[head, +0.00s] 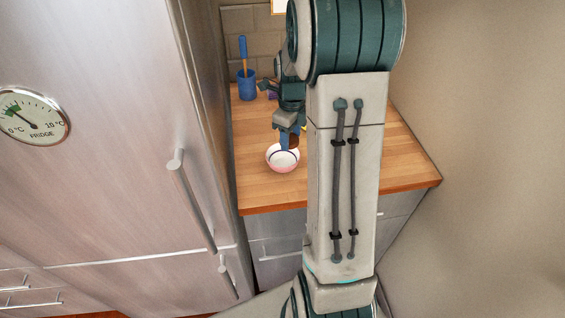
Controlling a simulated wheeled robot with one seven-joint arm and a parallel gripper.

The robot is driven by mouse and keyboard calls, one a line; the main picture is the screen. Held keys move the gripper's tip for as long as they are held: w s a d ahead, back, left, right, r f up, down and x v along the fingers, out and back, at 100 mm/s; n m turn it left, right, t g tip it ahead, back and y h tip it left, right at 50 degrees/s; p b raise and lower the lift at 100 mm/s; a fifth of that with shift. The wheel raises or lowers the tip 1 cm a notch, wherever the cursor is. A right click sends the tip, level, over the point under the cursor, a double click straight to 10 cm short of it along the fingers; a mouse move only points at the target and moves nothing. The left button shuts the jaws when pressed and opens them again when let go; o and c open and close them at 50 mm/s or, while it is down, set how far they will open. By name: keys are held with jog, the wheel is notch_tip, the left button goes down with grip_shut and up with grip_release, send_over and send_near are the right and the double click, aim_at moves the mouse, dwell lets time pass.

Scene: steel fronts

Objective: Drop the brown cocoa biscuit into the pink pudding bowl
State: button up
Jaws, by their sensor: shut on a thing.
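The pink pudding bowl (283,168) stands upright on the wooden counter, near its front edge, with a white inside and a dark line within. My gripper (289,142) points down just above the bowl's far side. It is shut on the brown cocoa biscuit (294,140), a small dark brown shape at the fingertips. The biscuit appears over the bowl's far right rim; whether it touches the bowl cannot be told. My arm hides the counter to the right of the bowl.
A blue pot (247,85) with utensils stands at the back left of the wooden counter (256,187). A purple thing beside it is partly hidden. The steel fridge (130,130) rises at the left, and a bare wall at the right. The counter left of the bowl is clear.

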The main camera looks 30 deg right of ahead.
jog(key=o, duration=1)
jog(key=shift+r, duration=0.15)
notch_tip(320, 180, up, 14)
jog(key=shift+f+b, duration=0.15)
jog(key=shift+b, duration=0.55)
jog(key=shift+a, duration=0.1)
jog(key=s+a+f+n+t, duration=0.1)
jog(key=s+a+n, duration=0.3)
jog(key=n, duration=0.6)
jog(key=s+a+f+n+t, duration=0.1)
jog(key=s+a+n, duration=0.4)
jog(key=s+n, duration=0.3)
jog(key=s+a+f+n+t, duration=0.1)
jog(key=s+a+f+n, duration=0.1)
jog(key=s+a+n, duration=0.2)
jog(key=shift+s+a+n+t, duration=0.15)
jog(key=shift+s+n, duration=0.35)
jog(key=shift+n, duration=0.75)
jog(key=shift+s+a+n+t, duration=0.1)
jog(key=shift+s+n, duration=0.4)
jog(key=shift+n, duration=0.8)
jog(key=shift+s+a+n+t, duration=0.15)
jog(key=shift+s+n, duration=0.35)
jog(key=shift+n, duration=0.75)
